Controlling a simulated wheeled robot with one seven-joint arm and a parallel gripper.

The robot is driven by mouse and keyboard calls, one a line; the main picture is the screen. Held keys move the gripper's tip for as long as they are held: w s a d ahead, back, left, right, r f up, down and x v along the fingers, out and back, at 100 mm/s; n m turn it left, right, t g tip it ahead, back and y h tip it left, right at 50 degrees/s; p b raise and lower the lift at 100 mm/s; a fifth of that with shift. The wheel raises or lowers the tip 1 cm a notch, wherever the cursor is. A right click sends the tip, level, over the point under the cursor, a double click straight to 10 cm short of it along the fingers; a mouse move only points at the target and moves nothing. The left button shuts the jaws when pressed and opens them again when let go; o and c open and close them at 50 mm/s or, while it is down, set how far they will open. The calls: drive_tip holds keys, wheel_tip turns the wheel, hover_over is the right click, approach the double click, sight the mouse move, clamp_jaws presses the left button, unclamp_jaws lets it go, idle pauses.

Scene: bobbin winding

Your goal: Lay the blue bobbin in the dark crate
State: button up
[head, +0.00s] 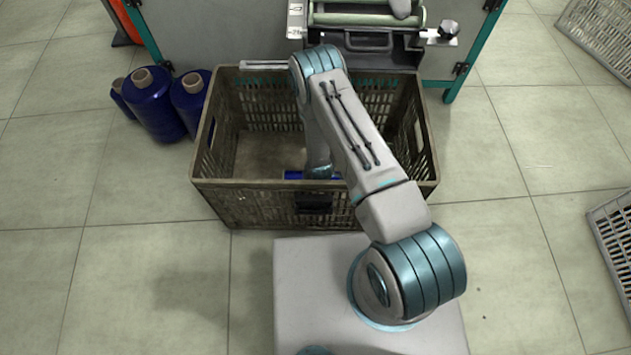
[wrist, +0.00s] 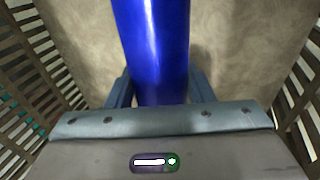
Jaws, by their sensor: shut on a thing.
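The dark crate (head: 250,202) stands on the floor in front of the machine, its slatted walls and bare bottom showing. The blue bobbin (wrist: 153,45) fills the upper middle of the wrist view, between the crate's slatted sides. My gripper (wrist: 160,92) is shut on it. In the head view a strip of the blue bobbin (head: 294,175) shows inside the crate near the front wall, and my arm hides most of the rest. I cannot tell whether the bobbin touches the crate's bottom.
Several large blue spools (head: 155,105) stand on the floor left of the crate. The machine (head: 240,30) is right behind it. Pale crates (head: 615,240) lie at the right edge.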

drive_tip(key=shift+f, duration=0.85)
drive_tip(key=shift+f, duration=0.15)
drive_tip(key=shift+f+b, duration=0.4)
drive_tip(key=shift+b, duration=0.2)
drive_tip(key=shift+f, duration=0.1)
drive_tip(key=o, duration=1.1)
